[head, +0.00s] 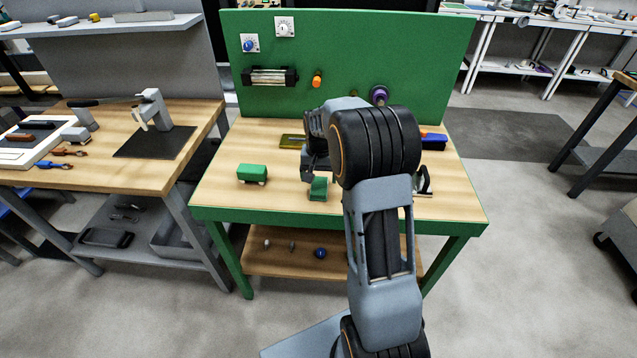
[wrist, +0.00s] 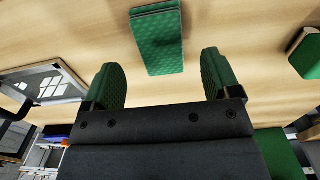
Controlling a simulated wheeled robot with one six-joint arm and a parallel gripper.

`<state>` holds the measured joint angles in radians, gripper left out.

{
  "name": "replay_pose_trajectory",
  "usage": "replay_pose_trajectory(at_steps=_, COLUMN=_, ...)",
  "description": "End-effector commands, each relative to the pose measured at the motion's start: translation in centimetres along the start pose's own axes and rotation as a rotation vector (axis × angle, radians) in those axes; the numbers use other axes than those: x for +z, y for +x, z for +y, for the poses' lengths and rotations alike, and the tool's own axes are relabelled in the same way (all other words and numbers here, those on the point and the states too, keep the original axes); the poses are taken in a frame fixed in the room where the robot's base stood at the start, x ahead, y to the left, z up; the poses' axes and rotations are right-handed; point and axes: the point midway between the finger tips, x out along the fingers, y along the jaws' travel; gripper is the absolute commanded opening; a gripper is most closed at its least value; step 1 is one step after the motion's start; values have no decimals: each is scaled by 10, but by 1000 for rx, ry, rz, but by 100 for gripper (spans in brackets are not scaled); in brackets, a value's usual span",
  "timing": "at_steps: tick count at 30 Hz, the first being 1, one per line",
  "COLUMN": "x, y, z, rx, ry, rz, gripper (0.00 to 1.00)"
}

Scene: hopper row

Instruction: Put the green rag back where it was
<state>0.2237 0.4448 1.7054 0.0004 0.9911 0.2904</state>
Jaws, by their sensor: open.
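A folded green rag (head: 318,188) lies on the wooden top of the green workbench (head: 225,205), toward its front edge. In the wrist view the rag (wrist: 157,40) shows as a narrow textured green strip, beyond the fingertips and roughly in line with the gap between them. My gripper (head: 311,172) is over the bench just behind the rag, partly hidden by my arm. In the wrist view my gripper (wrist: 161,75) is open, its two green-padded fingers apart with nothing between them.
A green block (head: 252,173) stands left of the rag. A dark-framed item (head: 422,180) stands to the right, partly behind my arm. A yellowish tray (head: 292,141) lies near the back panel (head: 345,50). The bench top left of the green block is clear.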

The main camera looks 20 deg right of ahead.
Motion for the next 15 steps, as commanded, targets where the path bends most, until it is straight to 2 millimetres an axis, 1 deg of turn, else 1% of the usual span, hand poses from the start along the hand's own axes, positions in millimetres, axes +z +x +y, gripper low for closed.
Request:
replay_pose_trajectory(at_steps=1, x=-1, y=-12, z=0, rx=-2, ry=0, rz=5, gripper=83)
replay_pose_trajectory(at_steps=6, x=-1, y=-44, z=0, rx=-1, ry=0, rz=3, gripper=83)
replay_pose_trajectory(at_steps=9, x=-1, y=-59, z=0, rx=-1, ry=0, rz=3, gripper=83)
replay_pose_trajectory(at_steps=15, x=1, y=-79, z=0, rx=-1, ry=-4, rz=3, gripper=83)
